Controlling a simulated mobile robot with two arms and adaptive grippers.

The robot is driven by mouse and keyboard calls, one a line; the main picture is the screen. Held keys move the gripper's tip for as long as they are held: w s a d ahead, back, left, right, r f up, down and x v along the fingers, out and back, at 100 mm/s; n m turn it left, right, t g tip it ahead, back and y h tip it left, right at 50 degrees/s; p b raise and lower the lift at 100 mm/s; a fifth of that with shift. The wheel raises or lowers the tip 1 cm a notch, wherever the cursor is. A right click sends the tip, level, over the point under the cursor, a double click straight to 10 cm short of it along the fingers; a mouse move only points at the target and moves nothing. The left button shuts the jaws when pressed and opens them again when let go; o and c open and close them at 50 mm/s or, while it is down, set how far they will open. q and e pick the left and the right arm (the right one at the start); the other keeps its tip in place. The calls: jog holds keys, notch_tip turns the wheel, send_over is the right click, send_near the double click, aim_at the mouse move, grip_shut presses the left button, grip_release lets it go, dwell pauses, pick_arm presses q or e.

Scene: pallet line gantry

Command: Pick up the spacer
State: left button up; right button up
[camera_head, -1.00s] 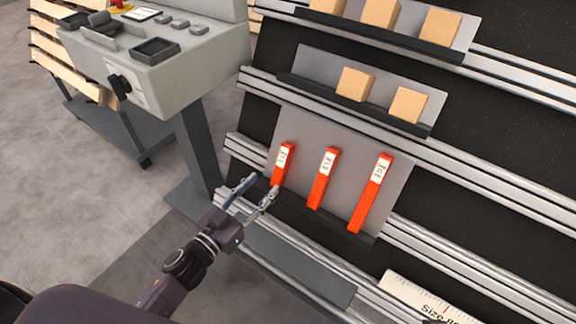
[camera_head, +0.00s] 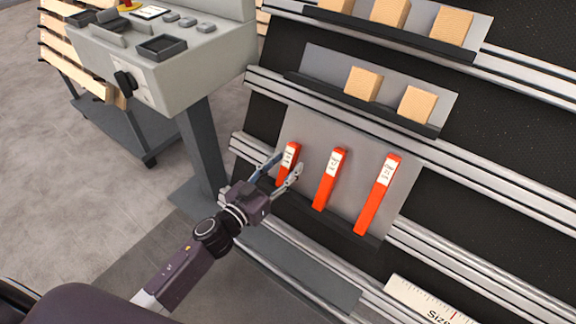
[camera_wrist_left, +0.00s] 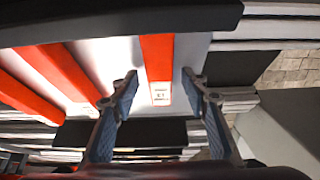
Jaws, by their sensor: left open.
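Three orange-red bars with white labels, which I take as the spacers, lean in a row on a grey plate (camera_head: 317,133): a short left one (camera_head: 294,147), a middle one (camera_head: 329,182) and a long right one (camera_head: 377,198). My left gripper (camera_head: 288,163) is open at the short left spacer, its fingers on either side of it. In the left wrist view the short spacer (camera_wrist_left: 157,60) runs between the open fingertips (camera_wrist_left: 160,76), with a gap on each side; nothing is gripped. Label text is too small to read. My right gripper is not in view.
Wooden blocks (camera_head: 363,84) sit on the ledges above. A black lip (camera_head: 330,224) runs under the spacers. A grey control console (camera_head: 165,70) on a post stands left. A white ruler-like strip (camera_head: 425,300) lies lower right.

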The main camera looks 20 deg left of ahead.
pick_arm(q)
grip_shut()
jog(key=shift+r, duration=0.1)
